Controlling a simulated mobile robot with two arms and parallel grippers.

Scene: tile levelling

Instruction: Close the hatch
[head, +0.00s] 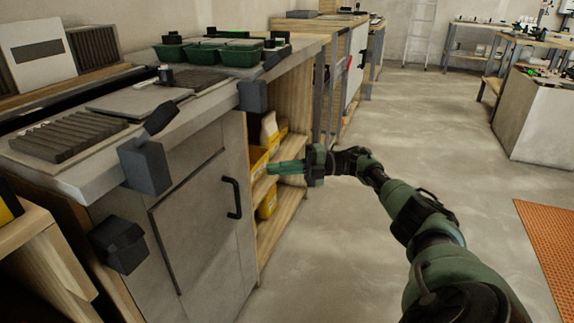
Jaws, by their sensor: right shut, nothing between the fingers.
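The hatch (196,222) is a grey panel on the front of the grey cabinet under the worktop, in the head view at left of centre. It has a dark vertical bar handle (232,198) near its right edge. The panel looks close to flush with the cabinet front; I cannot tell whether it is fully shut. My right gripper (272,168) is shut and empty, pointing left. In the picture it is to the right of the handle and a little higher, apart from it, in front of the open shelves. My left gripper is not in view.
Grey blocks (145,168) stick out from the worktop edge (90,180) and cabinet front. Green trays (240,54) stand on the worktop. Open wooden shelves with yellow bins (268,204) adjoin the cabinet. The floor (340,240) is clear up to an orange mat (550,240).

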